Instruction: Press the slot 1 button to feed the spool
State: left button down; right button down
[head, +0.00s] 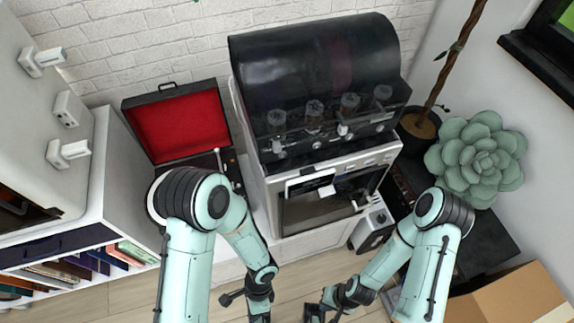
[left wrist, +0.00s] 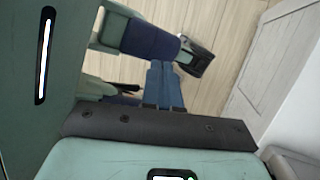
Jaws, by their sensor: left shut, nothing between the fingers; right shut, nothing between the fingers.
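A printer-like machine with a dark translucent hood (head: 315,60) stands against the brick wall in the head view. Along its dark front band are several cylindrical fittings, with small pale button-like parts below them. The leftmost such part (head: 279,153) may belong to slot 1, but I cannot read any label. My right gripper (head: 312,314) is low at the bottom of the head view, shut and empty, well apart from the machine. My left gripper is shut and empty; its blue fingers (left wrist: 162,66) show in the left wrist view above the floor. Its tips are not clear in the head view.
An open red-lined case (head: 178,125) lies left of the machine, beside a white bookshelf (head: 88,190). A succulent (head: 476,160) and a potted trunk (head: 420,123) stand to the right. A cardboard box (head: 515,298) is at lower right.

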aim_at(283, 155)
pick_arm(q)
jog(key=w+d+r+m+t+y+b, duration=0.15)
jog(key=w+r+m+t+y, duration=0.45)
jog(key=w+r+m+t, duration=0.7)
jog(key=w+d+r+m+t+h, duration=0.1)
jog(key=d+r+m+t, duration=0.1)
jog(key=d+r+t, duration=0.2)
jog(key=w+d+r+m+t+h, duration=0.1)
jog(key=d+r+t, duration=0.4)
jog(key=r, duration=0.8)
jog(key=w+d+m, duration=0.1)
jog(key=d, duration=0.2)
jog(key=shift+w+r+m+t, duration=0.2)
jog(key=shift+m+t, duration=0.1)
jog(key=shift+m, duration=0.1)
jog(key=shift+w, duration=0.1)
jog(key=x, duration=0.7)
jog(key=p+x, duration=0.1)
jog(key=x, duration=0.5)
jog(key=shift+w+f, duration=0.2)
jog(key=shift+w, duration=0.25)
